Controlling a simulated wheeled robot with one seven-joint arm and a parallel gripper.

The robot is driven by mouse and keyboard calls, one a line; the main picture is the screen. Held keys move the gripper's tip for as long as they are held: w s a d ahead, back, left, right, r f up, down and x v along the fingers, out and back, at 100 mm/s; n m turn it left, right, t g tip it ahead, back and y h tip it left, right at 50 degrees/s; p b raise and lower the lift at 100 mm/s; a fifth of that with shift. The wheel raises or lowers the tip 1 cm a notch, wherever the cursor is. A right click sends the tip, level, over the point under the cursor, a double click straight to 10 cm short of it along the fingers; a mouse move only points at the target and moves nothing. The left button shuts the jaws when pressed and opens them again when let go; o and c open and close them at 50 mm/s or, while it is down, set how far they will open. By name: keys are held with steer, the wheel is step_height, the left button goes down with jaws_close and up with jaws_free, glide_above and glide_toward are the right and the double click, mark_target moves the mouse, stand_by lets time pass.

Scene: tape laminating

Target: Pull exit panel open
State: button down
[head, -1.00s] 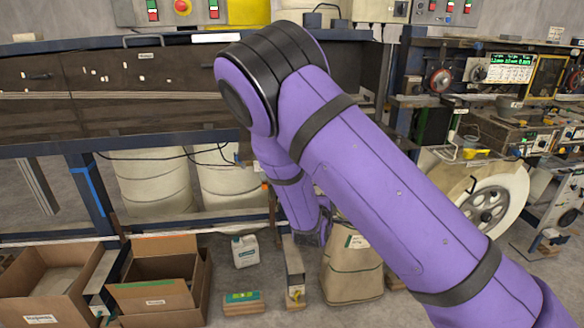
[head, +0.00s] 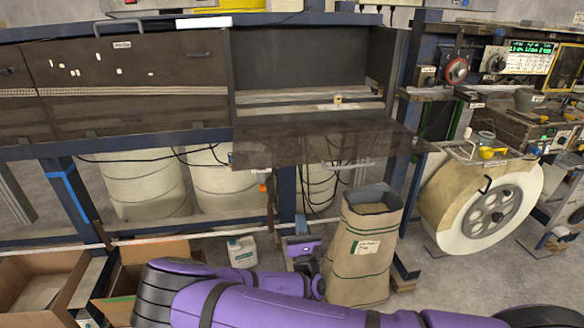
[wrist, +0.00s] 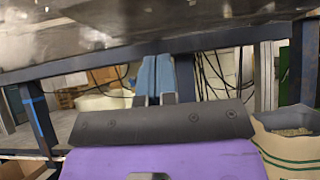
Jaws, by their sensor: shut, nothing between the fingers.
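The exit panel (head: 325,142) is a dark see-through sheet on the right bay of the long machine. It is swung down and out, and the bay behind it is open. Its bar handle (head: 347,165) is on the near edge. My gripper (head: 301,240) is low in front of the machine, below the panel and apart from it. In the wrist view my gripper's two blue-grey fingers (wrist: 155,76) are together with nothing between them. The dark panel underside (wrist: 130,40) spans the top of that view.
A tan paper sack (head: 362,250) stands close to the right of my gripper. A white jug (head: 242,251) and an open carton (head: 150,255) are to the left. A large reel (head: 485,210) stands at the right. Cables hang under the machine.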

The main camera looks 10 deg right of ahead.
glide_toward(294, 163)
steer(key=w+r, duration=0.1)
steer(key=w, duration=0.2)
steer(key=w+r, duration=0.1)
steer(key=w, duration=0.1)
steer(key=shift+w+r, duration=0.2)
steer(key=shift+r, duration=0.15)
steer(key=shift+d+r, duration=0.1)
steer(key=shift+r, duration=0.45)
steer(key=shift+g, duration=0.9)
step_height(294, 163, up, 6)
steer(key=shift+w+r, duration=0.1)
steer(key=shift+w, duration=0.05)
